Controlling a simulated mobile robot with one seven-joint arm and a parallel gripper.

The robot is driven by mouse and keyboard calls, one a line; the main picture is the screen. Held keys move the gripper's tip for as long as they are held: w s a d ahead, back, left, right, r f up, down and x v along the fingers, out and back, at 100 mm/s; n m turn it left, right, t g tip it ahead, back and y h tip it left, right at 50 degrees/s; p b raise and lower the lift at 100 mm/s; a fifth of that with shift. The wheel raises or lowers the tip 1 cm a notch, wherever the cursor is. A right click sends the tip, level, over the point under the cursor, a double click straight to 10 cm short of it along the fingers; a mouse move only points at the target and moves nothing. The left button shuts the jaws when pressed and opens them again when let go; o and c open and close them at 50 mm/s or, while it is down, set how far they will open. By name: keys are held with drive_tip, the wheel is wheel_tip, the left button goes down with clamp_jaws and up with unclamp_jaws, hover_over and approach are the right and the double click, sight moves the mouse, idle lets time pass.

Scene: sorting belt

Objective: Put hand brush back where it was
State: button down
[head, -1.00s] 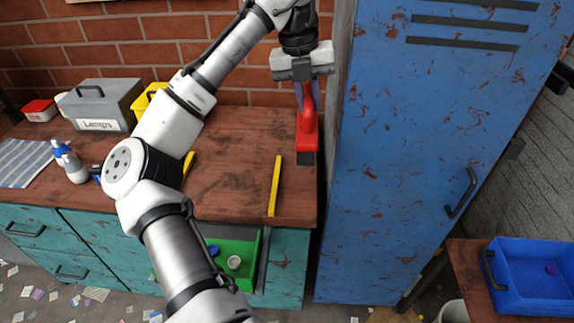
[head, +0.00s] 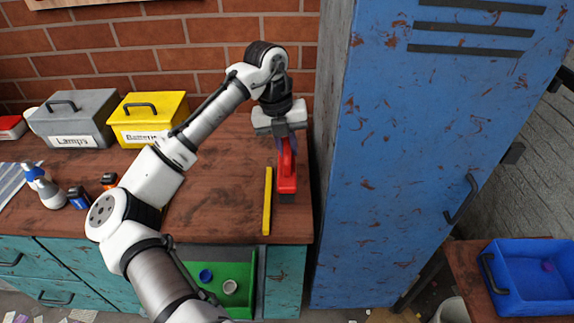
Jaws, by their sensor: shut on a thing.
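The hand brush (head: 287,182) is red with dark bristles on its underside. My gripper (head: 286,143) is shut on its upper end and points down. The brush hangs over the right end of the wooden worktop, close to the blue locker. Just left of the brush, a yellow strip (head: 267,201) lies on the worktop (head: 215,205). I cannot tell whether the bristles touch the worktop.
The tall blue locker (head: 420,150) stands right beside the worktop. A grey box (head: 72,120), a yellow box (head: 150,118), a spray bottle (head: 43,187) and small containers stand on the left. A green drawer (head: 222,265) is open below. A blue bin (head: 530,285) stands at lower right.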

drive_tip(key=shift+f+p, duration=0.4)
drive_tip(key=shift+f, duration=3.1)
drive_tip(key=shift+f, duration=0.15)
drive_tip(key=c, duration=1.4)
unclamp_jaws()
drive_tip(key=r, duration=0.4)
drive_tip(key=a+r+b, duration=0.1)
drive_tip(key=r, duration=0.3)
drive_tip(key=a+r+b, duration=0.1)
drive_tip(key=r, duration=0.3)
drive_tip(key=shift+a, duration=0.1)
